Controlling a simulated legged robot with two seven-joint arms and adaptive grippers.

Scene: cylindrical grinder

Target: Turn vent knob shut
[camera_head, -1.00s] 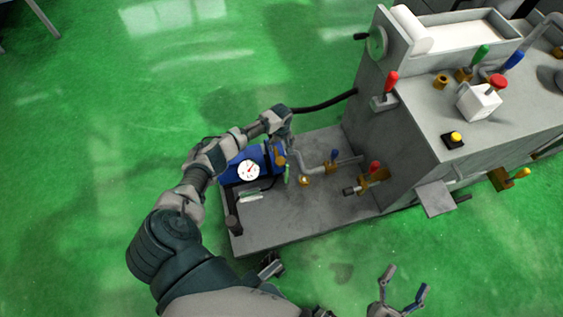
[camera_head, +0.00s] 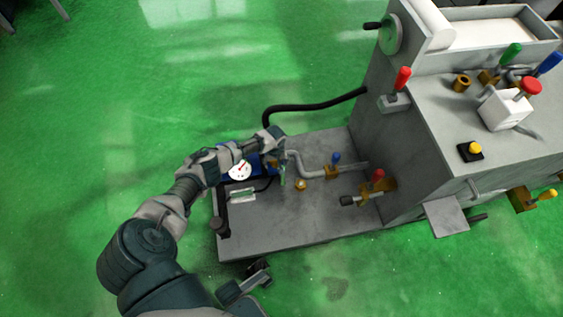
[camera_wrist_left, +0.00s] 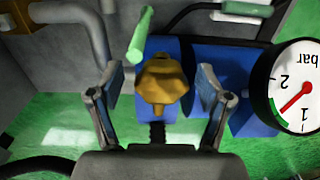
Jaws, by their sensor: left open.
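In the left wrist view a brass-coloured faceted knob (camera_wrist_left: 161,85) stands in front of a blue unit (camera_wrist_left: 222,63). I take it to be the vent knob. My left gripper (camera_wrist_left: 157,92) is open, with one finger on each side of the knob. Small gaps seem to show between fingers and knob; I cannot tell whether either touches. In the head view my left gripper (camera_head: 273,143) is at the blue unit's right end, and the knob is largely hidden there. My right gripper is not in view.
A white gauge (camera_wrist_left: 296,95) with a red needle sits right of the knob. A green handle (camera_wrist_left: 140,36) is close above the left finger. A bent grey pipe (camera_head: 303,166) and a red-handled valve (camera_head: 377,176) share the grey base plate (camera_head: 300,222). The grinder (camera_head: 400,150) stands right.

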